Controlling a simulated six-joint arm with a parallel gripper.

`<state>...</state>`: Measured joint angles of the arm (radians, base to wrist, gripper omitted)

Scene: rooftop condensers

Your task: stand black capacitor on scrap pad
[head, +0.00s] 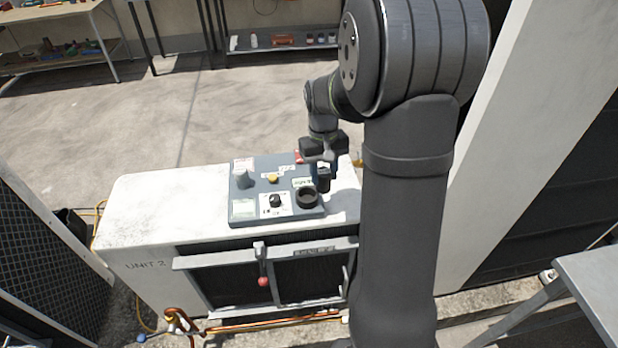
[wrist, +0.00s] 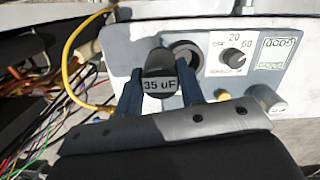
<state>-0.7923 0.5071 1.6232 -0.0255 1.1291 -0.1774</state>
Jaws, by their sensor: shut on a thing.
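The black capacitor (head: 323,180) is between the jaws of my gripper (head: 321,158). Its "35 uF" label faces the camera in the wrist view (wrist: 160,85), with a finger on each side. In the head view it hangs roughly upright at the right side of the grey tester panel (head: 262,219), just behind and right of the round black socket (head: 307,198). Whether its bottom touches the panel I cannot tell. No pad is readable as the scrap pad. A small red patch (head: 298,157) shows beside my gripper, partly hidden.
A grey capacitor (head: 243,178) stands at the panel's left, with a green-marked pad (head: 243,208) in front, reading "GOOD" in the wrist view (wrist: 277,50). A dial (head: 276,201) and yellow button (head: 272,178) lie between. The white unit top (head: 165,200) is clear at left.

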